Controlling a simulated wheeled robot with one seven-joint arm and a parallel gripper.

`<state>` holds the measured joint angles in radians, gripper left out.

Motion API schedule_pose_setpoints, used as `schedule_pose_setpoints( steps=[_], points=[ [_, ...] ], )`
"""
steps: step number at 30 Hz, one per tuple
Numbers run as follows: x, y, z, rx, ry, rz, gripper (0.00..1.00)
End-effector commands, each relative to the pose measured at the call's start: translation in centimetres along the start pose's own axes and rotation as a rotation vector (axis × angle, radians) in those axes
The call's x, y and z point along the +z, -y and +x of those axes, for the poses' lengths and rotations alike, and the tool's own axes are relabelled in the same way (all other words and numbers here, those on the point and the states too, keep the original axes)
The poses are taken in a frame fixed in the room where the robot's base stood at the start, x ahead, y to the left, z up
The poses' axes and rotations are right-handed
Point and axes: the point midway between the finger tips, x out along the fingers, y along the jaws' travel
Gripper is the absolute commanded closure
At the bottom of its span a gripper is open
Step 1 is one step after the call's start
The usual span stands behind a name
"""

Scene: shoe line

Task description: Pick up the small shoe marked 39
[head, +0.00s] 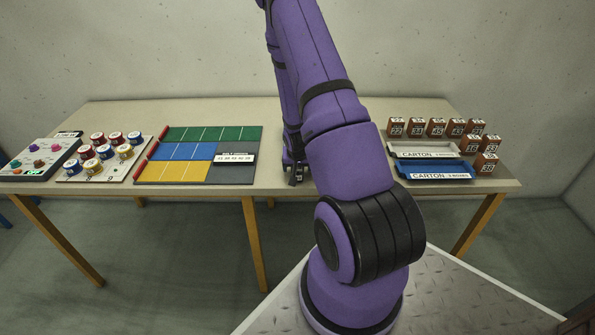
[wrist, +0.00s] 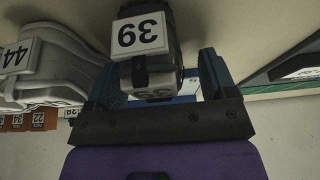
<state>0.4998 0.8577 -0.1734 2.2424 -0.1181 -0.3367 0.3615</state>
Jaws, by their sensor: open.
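The small dark grey shoe (wrist: 152,78) shows in the wrist view with a white tag reading 39 upside down. My gripper (wrist: 163,80) is open, with one blue finger on each side of the shoe. A gap shows between the shoe and the right finger; the left finger is close to it, and I cannot tell whether they touch. A larger light grey shoe (wrist: 60,65) marked 44 lies just left of it, close to the left finger. In the head view my gripper (head: 297,174) is at the table behind my arm, which hides both shoes.
The table (head: 280,112) carries a green, blue and yellow mat (head: 187,152) and several colored tins (head: 104,150) at left. Two carton trays, grey (head: 424,150) and blue (head: 434,170), and several brown numbered boxes (head: 436,126) stand at right. Shoe 44 crowds my left finger.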

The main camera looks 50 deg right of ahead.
Motion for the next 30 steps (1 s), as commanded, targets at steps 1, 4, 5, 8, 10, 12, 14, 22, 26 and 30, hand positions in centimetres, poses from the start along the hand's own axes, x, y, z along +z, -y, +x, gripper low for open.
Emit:
schedule_pose_setpoints(
  steps=[1, 4, 5, 8, 10, 12, 14, 22, 26, 30],
  points=[
    [0.0, 0.0, 0.0, 0.0, 0.0, 0.0, 0.22],
    [0.0, 0.0, 0.0, 0.0, 0.0, 0.0, 0.43],
    [0.0, 0.0, 0.0, 0.0, 0.0, 0.0, 0.5],
    [0.0, 0.0, 0.0, 0.0, 0.0, 0.0, 0.73],
    [0.0, 0.0, 0.0, 0.0, 0.0, 0.0, 0.77],
    [0.0, 0.0, 0.0, 0.0, 0.0, 0.0, 0.77],
    [0.0, 0.0, 0.0, 0.0, 0.0, 0.0, 0.77],
    [-0.4, 0.2, -0.4, -0.001, -0.001, 0.0, 0.77],
    [-1.0, 0.6, -0.9, -0.001, -0.002, -0.001, 0.77],
    [-1.6, 1.0, -1.6, -0.002, -0.002, -0.002, 0.77]
  ],
)
